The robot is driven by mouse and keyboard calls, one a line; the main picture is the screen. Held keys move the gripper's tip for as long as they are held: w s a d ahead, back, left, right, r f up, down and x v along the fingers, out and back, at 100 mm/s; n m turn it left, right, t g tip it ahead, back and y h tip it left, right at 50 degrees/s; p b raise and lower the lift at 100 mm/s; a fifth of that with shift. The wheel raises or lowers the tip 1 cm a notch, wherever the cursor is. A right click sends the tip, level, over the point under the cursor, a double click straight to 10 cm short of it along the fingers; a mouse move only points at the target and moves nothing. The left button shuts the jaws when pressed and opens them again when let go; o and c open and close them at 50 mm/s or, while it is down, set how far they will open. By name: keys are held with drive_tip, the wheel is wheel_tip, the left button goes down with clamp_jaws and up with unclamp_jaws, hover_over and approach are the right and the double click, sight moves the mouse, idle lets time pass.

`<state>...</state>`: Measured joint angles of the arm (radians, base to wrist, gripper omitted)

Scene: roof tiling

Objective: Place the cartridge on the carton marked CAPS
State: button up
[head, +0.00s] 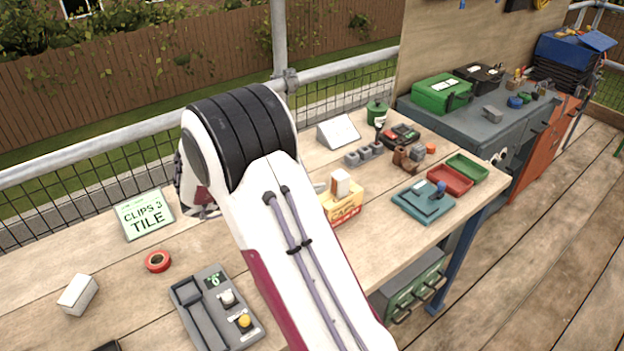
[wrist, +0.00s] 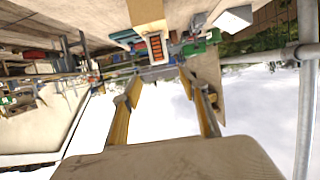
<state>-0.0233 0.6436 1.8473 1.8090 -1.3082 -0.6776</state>
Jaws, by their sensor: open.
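The yellow carton (head: 343,208) stands on the wooden bench, just right of my arm in the head view; its red lettering is partly hidden by the arm. A small pale block (head: 340,183), which looks like the cartridge, stands upright on top of the carton. My gripper (wrist: 158,78) shows in the wrist view with its two yellowish fingers spread apart and nothing between them. A pale piece with an orange striped face (wrist: 155,47) lies beyond the fingertips; I cannot tell if it is the same block. My arm hides the gripper in the head view.
A sign reading CLIPS 3 TILE (head: 146,214), a red tape roll (head: 158,261), a white box (head: 77,294) and a grey control box (head: 217,308) lie left of my arm. A red tray (head: 450,180), a green tray (head: 467,168) and a teal case (head: 423,201) lie right of the carton.

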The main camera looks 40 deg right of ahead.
idle(0.6)
drive_tip(key=w+a+r+n+t+y, duration=0.5)
drive_tip(key=w+a+r+t, duration=0.2)
drive_tip(key=w+r+t, duration=0.4)
drive_tip(key=s+a+r+n+t+y, duration=0.1)
drive_tip(key=s+a+r+n+y, duration=0.25)
drive_tip(key=a, duration=0.35)
drive_tip(key=s+a+r+n+t+y, duration=0.1)
drive_tip(key=s+a+r+n+y, duration=0.1)
drive_tip(key=a+r+y, duration=0.4)
drive_tip(key=s+a+f+n+g+y, duration=0.1)
drive_tip(key=s+a+f+n+g, duration=0.2)
drive_tip(key=s, duration=0.4)
drive_tip(key=s+a+n+y, duration=0.1)
drive_tip(key=s+a+n, duration=0.2)
drive_tip(key=s+a, duration=0.35)
drive_tip(key=s+d+f+g+h, duration=0.1)
drive_tip(key=s+d+f+g, duration=0.1)
drive_tip(key=s, duration=0.8)
drive_tip(key=s+d+f+n+g+h, duration=0.1)
drive_tip(key=s+d+f+g, duration=0.1)
drive_tip(key=s+f, duration=0.3)
drive_tip(key=s+d, duration=0.1)
drive_tip(key=s, duration=0.3)
drive_tip(key=shift+s+d+f, duration=0.2)
drive_tip(key=shift+s+d, duration=0.15)
